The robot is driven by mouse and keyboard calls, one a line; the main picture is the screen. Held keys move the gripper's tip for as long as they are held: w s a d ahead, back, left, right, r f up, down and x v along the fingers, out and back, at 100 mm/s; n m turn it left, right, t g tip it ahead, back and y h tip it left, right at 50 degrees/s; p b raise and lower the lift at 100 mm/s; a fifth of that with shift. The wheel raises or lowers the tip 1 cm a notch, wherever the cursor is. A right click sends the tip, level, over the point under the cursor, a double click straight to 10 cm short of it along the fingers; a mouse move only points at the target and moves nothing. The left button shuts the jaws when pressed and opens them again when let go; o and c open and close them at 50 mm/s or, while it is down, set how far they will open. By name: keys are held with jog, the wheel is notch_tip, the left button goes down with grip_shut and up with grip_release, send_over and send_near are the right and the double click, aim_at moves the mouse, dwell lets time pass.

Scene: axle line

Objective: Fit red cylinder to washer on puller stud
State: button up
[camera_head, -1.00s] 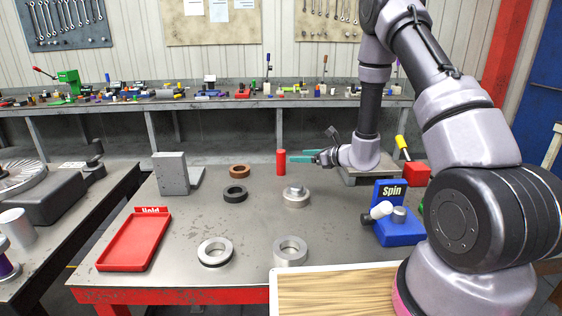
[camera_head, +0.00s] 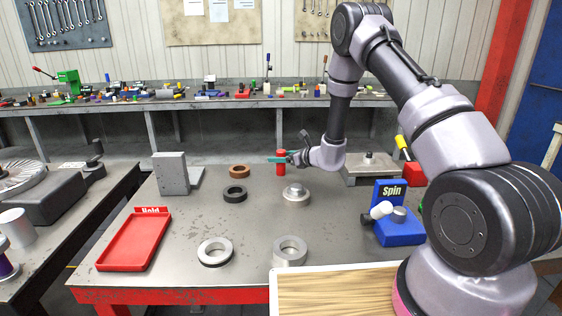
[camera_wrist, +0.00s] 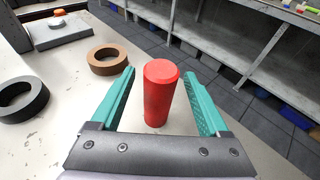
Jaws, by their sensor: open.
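The red cylinder (camera_head: 281,169) stands upright near the back edge of the table. In the wrist view the red cylinder (camera_wrist: 160,92) stands between the two teal fingers of my gripper (camera_wrist: 162,98), with a gap on each side. My gripper (camera_head: 283,158) is open around it in the head view. A silver washer on a round base with a stud (camera_head: 295,195) sits in front of the cylinder, slightly right. It is not in the wrist view.
A brown ring (camera_head: 239,171) and a black ring (camera_head: 235,193) lie left of the cylinder. A red tray (camera_head: 136,242) is at front left, a blue Spin fixture (camera_head: 398,226) at right.

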grip_shut()
jog(key=shift+r, duration=0.35)
jog(key=r, duration=0.6)
jog(key=d+r, duration=0.1)
jog(key=r, duration=0.2)
jog(key=shift+w+r, duration=0.1)
jog(key=shift+r, duration=0.1)
jog(key=s+d+r+m+t+h, duration=0.1)
jog(key=d+r+m+h, duration=0.1)
jog(key=d, duration=0.8)
jog(key=s+d+r+m+t+h, duration=0.1)
jog(key=d+r+m+h, duration=0.1)
jog(key=d, duration=0.9)
jog(key=s+d+r+m+t+h, duration=0.1)
jog(key=d+r+m+h, duration=0.1)
jog(key=d, duration=0.9)
jog(key=shift+r+t+h, duration=0.3)
jog(key=shift+r+t, duration=0.1)
jog(key=shift+r, duration=0.35)
jog(key=shift+s, duration=0.1)
